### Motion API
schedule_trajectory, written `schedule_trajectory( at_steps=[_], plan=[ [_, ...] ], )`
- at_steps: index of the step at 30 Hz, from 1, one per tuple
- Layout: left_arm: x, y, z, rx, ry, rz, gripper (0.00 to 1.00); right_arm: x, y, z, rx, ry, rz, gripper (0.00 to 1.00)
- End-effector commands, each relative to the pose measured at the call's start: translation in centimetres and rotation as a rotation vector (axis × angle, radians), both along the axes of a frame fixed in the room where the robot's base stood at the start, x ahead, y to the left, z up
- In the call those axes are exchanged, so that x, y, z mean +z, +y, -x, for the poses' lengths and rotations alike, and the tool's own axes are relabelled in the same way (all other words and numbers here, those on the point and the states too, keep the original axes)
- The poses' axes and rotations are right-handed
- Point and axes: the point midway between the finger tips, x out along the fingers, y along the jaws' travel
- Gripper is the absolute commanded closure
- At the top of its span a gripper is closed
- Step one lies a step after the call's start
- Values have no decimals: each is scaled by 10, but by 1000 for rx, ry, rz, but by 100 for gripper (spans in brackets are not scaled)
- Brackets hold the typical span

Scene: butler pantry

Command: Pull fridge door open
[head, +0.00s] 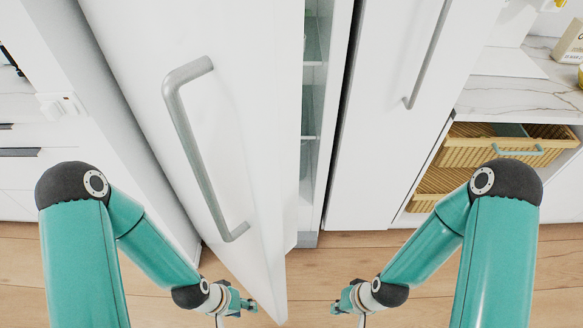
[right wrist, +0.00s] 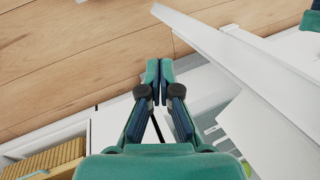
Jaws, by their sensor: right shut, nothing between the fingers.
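The white fridge door (head: 255,130) stands partly open in the head view, with a long grey bar handle (head: 190,140) on its outer face. A gap to its right shows the fridge interior with glass shelves (head: 312,100). My left gripper (head: 246,304) is low on the outer-face side, close to the door's bottom corner; contact and its finger opening are unclear. My right gripper (head: 340,303) is on the other side of the door's free edge, apart from it. In the right wrist view, its fingers (right wrist: 160,70) are shut and empty, and the door (right wrist: 245,65) lies to their right.
A second white door (head: 395,100) with its own bar handle (head: 428,55) stands to the right and looks closed. Beyond it are wooden drawers (head: 480,150) under a marble counter (head: 520,95). White cabinets are at left. Wooden floor (head: 310,265) is clear between my arms.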

Motion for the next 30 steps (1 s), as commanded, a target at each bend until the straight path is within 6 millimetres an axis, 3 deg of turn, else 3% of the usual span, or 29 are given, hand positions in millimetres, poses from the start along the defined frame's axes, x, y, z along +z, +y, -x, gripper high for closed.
schedule_trajectory(
  at_steps=[14, 22, 26, 30],
  plan=[
    [-1, 0, 1, 0, 1, 0, 60, 0, -1, 0, -1, 3, 2, 100],
    [-16, 0, 0, 0, 1, 0, 60, 3, -20, -17, -51, 111, -3, 100],
    [-30, 0, 0, 0, 1, 0, 60, 26, -23, -37, -101, 206, -95, 100],
    [-46, 0, 0, 0, 1, 0, 60, 85, -9, -72, -142, 258, -333, 100]
  ],
)
